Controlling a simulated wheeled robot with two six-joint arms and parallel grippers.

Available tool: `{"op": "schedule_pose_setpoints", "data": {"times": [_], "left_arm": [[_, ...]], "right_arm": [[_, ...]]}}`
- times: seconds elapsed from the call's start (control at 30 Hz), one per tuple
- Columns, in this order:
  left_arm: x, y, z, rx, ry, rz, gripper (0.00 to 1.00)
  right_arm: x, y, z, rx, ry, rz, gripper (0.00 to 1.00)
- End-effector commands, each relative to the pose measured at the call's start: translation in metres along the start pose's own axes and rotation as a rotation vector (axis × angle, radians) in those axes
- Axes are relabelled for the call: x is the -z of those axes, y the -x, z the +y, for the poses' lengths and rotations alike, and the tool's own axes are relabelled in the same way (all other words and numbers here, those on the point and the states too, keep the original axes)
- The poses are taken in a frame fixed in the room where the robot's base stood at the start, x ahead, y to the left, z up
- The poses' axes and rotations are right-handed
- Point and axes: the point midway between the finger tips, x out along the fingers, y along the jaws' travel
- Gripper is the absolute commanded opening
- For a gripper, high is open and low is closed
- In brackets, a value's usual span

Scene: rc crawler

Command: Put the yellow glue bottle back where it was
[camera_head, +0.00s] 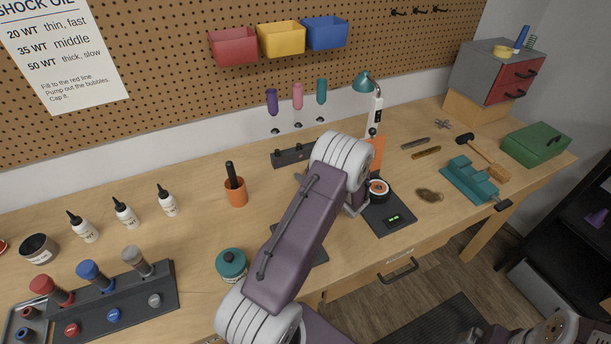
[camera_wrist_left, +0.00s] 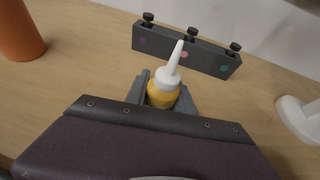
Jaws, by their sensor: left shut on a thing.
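In the left wrist view, the yellow glue bottle (camera_wrist_left: 165,92) with its white nozzle stands roughly upright between the fingers of my left gripper (camera_wrist_left: 166,97), which is shut on it. The dark rack (camera_wrist_left: 187,50) with purple, pink and teal dots is just beyond the bottle. In the head view, my left arm hides the bottle and most of the gripper; the rack (camera_head: 292,155) shows behind the arm. I cannot tell whether the bottle's base touches the bench. My right gripper is not in view.
An orange cup (camera_head: 236,197) stands left of my arm. A scale (camera_head: 393,222) holding a small wheel (camera_head: 378,189) lies to its right. The lamp (camera_head: 375,115) stands behind. White bottles (camera_head: 125,215) and a teal-lidded jar (camera_head: 231,263) are at left. Bench between cup and rack is clear.

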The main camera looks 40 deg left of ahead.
Motion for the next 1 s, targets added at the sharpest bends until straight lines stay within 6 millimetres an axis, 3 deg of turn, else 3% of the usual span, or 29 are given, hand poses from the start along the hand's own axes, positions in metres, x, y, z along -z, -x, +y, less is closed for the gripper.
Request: {"op": "schedule_pose_setpoints", "data": {"times": [0.3,0.33,0.4,0.77,1.0], "left_arm": [[0.005,-0.002,0.000,0.000,0.000,0.000,0.00],[0.003,-0.001,0.000,0.000,0.000,0.000,0.38],[0.003,-0.001,0.000,0.000,0.000,0.000,0.52],[-0.004,0.003,0.000,0.001,0.000,0.000,0.52],[0.000,0.061,-0.002,0.007,-0.001,0.000,0.52]], "right_arm": [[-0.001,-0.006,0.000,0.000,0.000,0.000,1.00],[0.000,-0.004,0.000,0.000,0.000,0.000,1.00],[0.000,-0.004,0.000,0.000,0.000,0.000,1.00],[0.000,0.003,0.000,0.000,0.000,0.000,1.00],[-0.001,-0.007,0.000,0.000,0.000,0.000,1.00]]}}
